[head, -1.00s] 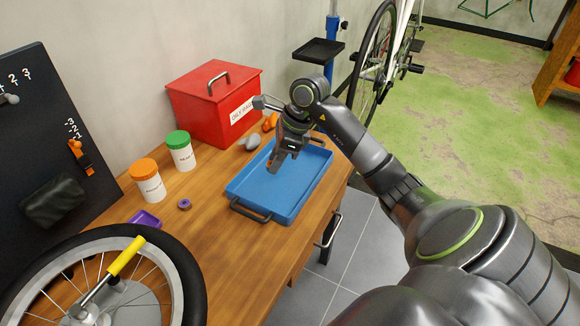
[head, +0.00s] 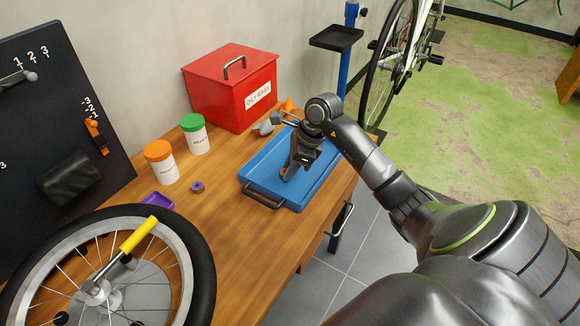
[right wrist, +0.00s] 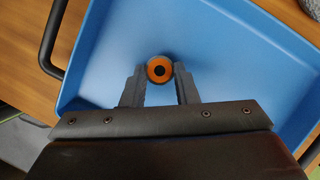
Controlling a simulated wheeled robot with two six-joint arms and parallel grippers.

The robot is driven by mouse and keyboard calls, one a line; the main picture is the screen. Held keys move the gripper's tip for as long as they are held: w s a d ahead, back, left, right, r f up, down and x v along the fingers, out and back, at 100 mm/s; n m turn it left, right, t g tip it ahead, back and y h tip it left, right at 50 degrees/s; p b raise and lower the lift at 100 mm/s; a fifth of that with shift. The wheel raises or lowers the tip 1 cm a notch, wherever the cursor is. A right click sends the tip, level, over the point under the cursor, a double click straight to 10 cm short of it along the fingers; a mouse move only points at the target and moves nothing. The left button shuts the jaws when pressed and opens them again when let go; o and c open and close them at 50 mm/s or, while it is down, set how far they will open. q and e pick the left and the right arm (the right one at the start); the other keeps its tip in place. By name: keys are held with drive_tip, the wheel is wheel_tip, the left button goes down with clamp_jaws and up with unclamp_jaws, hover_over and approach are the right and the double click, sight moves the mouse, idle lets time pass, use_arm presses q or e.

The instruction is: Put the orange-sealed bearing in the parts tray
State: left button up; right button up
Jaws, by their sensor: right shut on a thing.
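The orange-sealed bearing (right wrist: 158,69) is a small ring with an orange face and a dark centre, seen in the right wrist view. My right gripper (right wrist: 160,82) is shut on it, with a finger on each side. The blue parts tray (right wrist: 112,60) lies behind and below the bearing in that view. In the head view my right gripper (head: 288,174) points down inside the outline of the parts tray (head: 318,187). I cannot tell whether the bearing touches the tray floor. My left gripper is not in view.
A purple-sealed bearing (head: 197,187) lies on the wooden bench (head: 222,222) beside a small purple tray (head: 158,200). White jars with orange (head: 158,150) and green (head: 192,122) lids and a red box (head: 232,92) stand behind. A wheel (head: 203,262) fills the front left.

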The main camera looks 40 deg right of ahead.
drive_tip(key=o, duration=1)
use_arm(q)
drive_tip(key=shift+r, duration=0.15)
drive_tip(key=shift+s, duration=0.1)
use_arm(e)
drive_tip(key=shift+r, duration=0.1)
drive_tip(key=shift+v, duration=1.05)
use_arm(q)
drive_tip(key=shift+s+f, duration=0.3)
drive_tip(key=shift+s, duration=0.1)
use_arm(e)
drive_tip(key=v, duration=1)
drive_tip(key=shift+w+a, duration=0.1)
drive_tip(key=shift+w, duration=0.05)
